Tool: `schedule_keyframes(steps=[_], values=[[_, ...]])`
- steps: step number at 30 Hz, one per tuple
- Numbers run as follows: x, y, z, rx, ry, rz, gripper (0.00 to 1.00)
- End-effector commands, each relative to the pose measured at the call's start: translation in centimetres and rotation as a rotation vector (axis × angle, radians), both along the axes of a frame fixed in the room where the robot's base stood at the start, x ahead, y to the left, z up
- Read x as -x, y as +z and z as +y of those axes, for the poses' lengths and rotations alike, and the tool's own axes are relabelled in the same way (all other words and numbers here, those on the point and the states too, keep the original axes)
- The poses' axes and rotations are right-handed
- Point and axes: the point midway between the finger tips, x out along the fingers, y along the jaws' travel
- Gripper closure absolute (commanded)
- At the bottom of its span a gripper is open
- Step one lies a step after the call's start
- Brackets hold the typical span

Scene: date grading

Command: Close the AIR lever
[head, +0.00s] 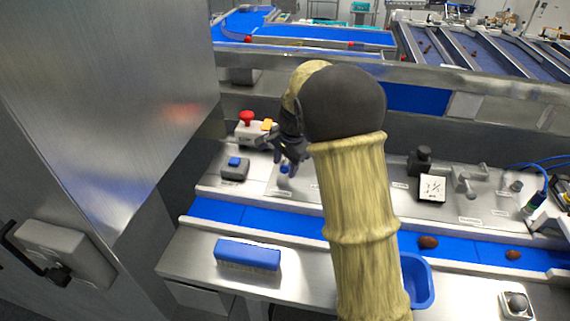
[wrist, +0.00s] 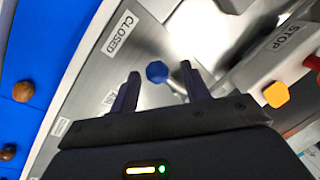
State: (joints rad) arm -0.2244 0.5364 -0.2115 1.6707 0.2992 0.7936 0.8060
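The lever's blue knob (wrist: 157,72) shows in the wrist view, on a short metal stem over the steel panel. A "CLOSED" label (wrist: 120,33) is beyond it to the upper left. A second label by the left finger is partly hidden. My gripper (wrist: 160,75) is open, with one dark finger on each side of the knob in this view. I cannot tell whether either finger touches it. In the head view, my gripper (head: 284,160) is low over the panel, with the blue knob (head: 284,170) just below its fingers.
A grey STOP box with an orange button (wrist: 276,94) stands right of the gripper; its red mushroom button (head: 247,117) shows in the head view. A grey box with a blue top (head: 235,165) is left. A blue belt (head: 295,231) carrying dates runs in front, beside a blue-topped brush (head: 248,253).

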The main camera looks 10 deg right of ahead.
Motion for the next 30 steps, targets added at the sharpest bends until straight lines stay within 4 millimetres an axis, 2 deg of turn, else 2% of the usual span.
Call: schedule_keyframes(steps=[8,14,30], values=[[0.1,-0.1,0.1,0.001,0.003,0.006,0.54],[0.3,1.2,-0.1,0.001,0.004,0.003,0.54],[1.9,11.3,-1.3,0.001,0.002,0.001,0.54]])
